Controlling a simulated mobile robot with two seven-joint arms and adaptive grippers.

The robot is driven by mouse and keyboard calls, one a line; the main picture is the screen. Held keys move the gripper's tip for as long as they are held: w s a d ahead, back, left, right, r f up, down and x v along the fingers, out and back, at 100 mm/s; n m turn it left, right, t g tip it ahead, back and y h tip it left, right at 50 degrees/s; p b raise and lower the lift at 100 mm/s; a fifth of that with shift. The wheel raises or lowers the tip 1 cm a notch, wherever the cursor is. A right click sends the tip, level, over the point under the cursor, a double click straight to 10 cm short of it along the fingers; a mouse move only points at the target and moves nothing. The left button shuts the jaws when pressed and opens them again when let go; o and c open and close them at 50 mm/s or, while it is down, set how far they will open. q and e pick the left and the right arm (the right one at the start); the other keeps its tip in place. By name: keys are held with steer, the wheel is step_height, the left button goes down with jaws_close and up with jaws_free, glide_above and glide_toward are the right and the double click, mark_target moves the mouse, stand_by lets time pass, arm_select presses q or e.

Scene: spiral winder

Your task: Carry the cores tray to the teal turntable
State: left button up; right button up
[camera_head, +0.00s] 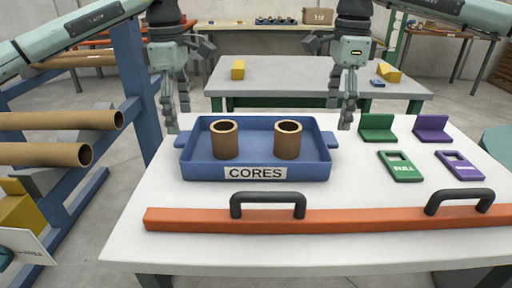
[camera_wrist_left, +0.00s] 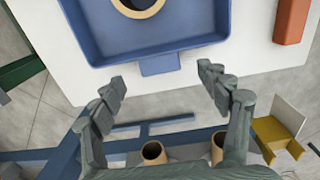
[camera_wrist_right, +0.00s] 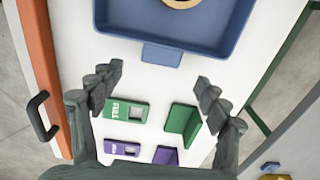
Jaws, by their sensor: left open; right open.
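The blue cores tray (camera_head: 200,170) sits on the white table, with a CORES label on its front wall and two upright brown cores (camera_head: 224,140) (camera_head: 287,141) in it. A small tab sticks out at each end. My left gripper (camera_head: 177,112) is open at the left tab, which shows between its fingertips in the left wrist view (camera_wrist_left: 160,65). My right gripper (camera_head: 342,105) is open at the right tab, which shows between its fingertips in the right wrist view (camera_wrist_right: 161,54). Neither visibly touches the tray. A teal surface (camera_head: 498,140), seemingly the turntable, is cut off at the right edge.
An orange bar (camera_head: 340,219) with black handles lies along the table's front. Green and purple brackets (camera_head: 378,127) and tags (camera_head: 400,166) lie right of the tray. A blue rack (camera_head: 140,80) with brown tubes stands left. A grey table (camera_head: 290,75) stands behind.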

mark_target(183, 136)
arm_select(q)
step_height(183, 136, down, 7)
steer(key=shift+f, duration=0.1)
arm_select(e)
step_height(183, 136, down, 7)
steer(key=shift+f, duration=0.1)
arm_select(q)
steer(key=shift+w, duration=0.1)
steer(key=c, duration=1.6)
arm_select(e)
steer(key=shift+w, duration=0.1)
steer(key=c, duration=1.6)
